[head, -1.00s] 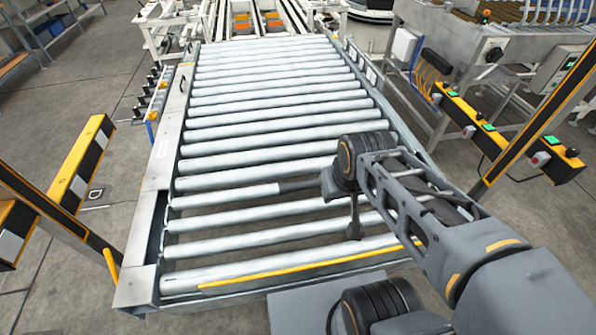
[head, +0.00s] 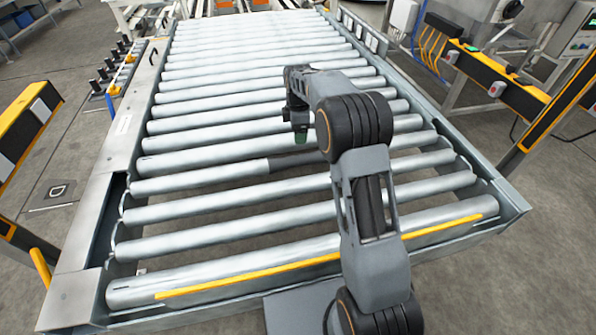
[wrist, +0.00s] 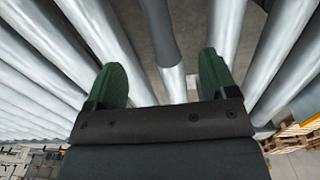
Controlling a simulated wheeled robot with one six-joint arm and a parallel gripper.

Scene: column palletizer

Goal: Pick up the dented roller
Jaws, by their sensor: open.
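The dented roller (head: 200,179) is a silver roller in the conveyor bed, with a dark grey section in its middle. My arm hides part of it in the head view. In the wrist view its dark section (wrist: 160,30) runs down to a silver end between the two fingers. My gripper (head: 300,135) points down over the rollers, just beyond the dark section in the picture. Its green fingers (wrist: 162,63) are open, one on each side of the roller's line. Nothing is between them in grip; the height above the roller is hard to tell.
Other silver rollers (head: 230,113) lie parallel on both sides, with wider gaps near the dark section. The metal conveyor frame (head: 110,190) surrounds them. A yellow strip (head: 240,273) marks the near edge. Yellow-black posts stand at left (head: 30,125) and right (head: 500,90).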

